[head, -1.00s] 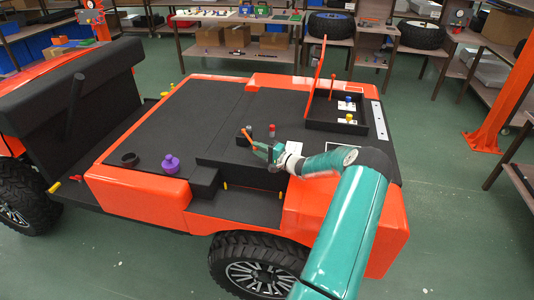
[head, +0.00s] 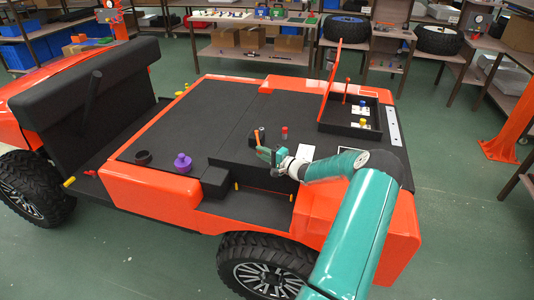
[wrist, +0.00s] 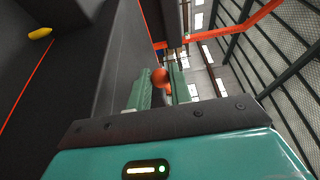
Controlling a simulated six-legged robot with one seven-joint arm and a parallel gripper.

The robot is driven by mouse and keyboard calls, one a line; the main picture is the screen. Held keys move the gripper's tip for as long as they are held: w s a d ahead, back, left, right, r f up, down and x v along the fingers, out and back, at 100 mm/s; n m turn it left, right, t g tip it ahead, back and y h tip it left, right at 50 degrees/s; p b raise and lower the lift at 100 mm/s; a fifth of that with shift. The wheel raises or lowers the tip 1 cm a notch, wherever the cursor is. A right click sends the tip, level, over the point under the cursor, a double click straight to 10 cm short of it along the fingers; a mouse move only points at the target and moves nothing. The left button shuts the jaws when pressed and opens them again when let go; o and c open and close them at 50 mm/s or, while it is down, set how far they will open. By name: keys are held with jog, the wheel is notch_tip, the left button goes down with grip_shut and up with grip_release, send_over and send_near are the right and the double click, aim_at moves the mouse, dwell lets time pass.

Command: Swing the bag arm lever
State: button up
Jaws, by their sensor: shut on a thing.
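The lever is an orange rod (head: 256,136) on the black deck of the orange cart (head: 150,185), standing close to upright in the head view. My teal gripper (head: 268,154) is at the near side of the deck, shut on the lever. In the wrist view, the lever's round orange end (wrist: 160,77) shows between the two green fingers of my gripper (wrist: 161,90). The fingers hide the lower part of the lever, and its pivot cannot be made out.
A red-topped peg (head: 284,132) stands just right of the lever. A purple knob (head: 182,162) and a black ring (head: 143,157) sit at the deck's left. An open black box (head: 340,128) with a raised orange lid lies at the right. A shelf (head: 250,50) stands behind.

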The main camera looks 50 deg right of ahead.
jog(key=shift+w+a, duration=0.1)
jog(key=shift+a, duration=0.1)
jog(key=shift+w+a, duration=1.25)
jog(key=shift+w, duration=0.15)
jog(key=shift+w+a, duration=0.1)
jog(key=shift+w+a, duration=0.4)
jog(key=shift+w, duration=0.3)
jog(key=o, duration=0.8)
jog(key=shift+o, duration=0.2)
jog(key=shift+s+d, duration=0.1)
